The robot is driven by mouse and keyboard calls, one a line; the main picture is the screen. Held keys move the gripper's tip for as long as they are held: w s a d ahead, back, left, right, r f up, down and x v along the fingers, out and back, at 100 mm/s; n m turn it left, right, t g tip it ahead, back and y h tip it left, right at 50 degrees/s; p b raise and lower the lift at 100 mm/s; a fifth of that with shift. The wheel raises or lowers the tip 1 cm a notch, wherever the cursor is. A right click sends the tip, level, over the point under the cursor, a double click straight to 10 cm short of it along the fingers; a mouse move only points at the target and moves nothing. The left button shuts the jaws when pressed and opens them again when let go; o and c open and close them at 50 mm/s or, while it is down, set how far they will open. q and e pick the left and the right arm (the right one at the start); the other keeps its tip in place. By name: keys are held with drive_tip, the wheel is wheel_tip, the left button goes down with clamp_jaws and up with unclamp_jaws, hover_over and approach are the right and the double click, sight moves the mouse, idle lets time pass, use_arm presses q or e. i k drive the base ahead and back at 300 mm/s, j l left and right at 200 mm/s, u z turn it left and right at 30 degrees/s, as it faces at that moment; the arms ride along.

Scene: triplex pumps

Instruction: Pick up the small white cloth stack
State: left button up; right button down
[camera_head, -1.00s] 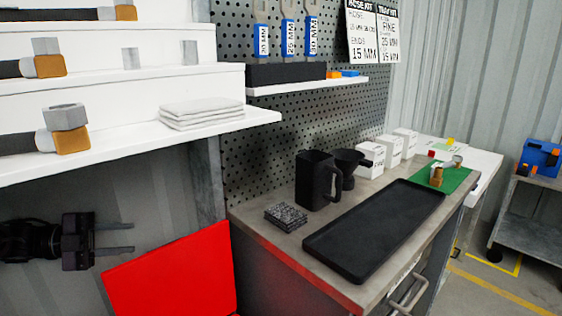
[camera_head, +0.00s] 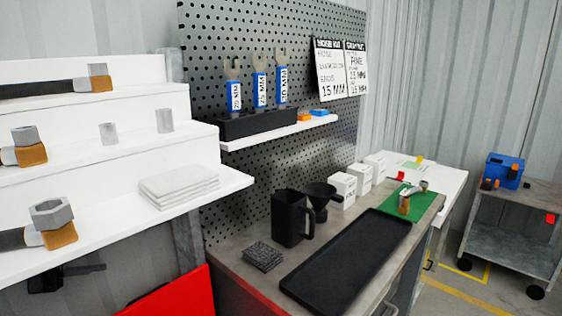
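The small white cloth stack (camera_head: 179,186) lies folded in several layers on the right end of the lowest white shelf (camera_head: 228,181), near its front edge. Nothing touches it from above. My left gripper (camera_head: 97,268) is below that shelf, at the lower left, pointing right. It is apart from the cloth stack and empty. The shelf hides its upper part, and only a dark body and one finger show clearly; its fingers stood apart a second ago. My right gripper is out of view.
Large hex-ended tools (camera_head: 50,222) lie on the stepped shelves left of the cloth. A red panel (camera_head: 178,295) is below the shelf. The workbench holds a black tray (camera_head: 345,262), a black mug (camera_head: 288,218) and a dark textured stack (camera_head: 262,256). A pegboard (camera_head: 240,40) stands behind.

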sight(165, 191)
drive_tip(key=k+l, duration=1.25)
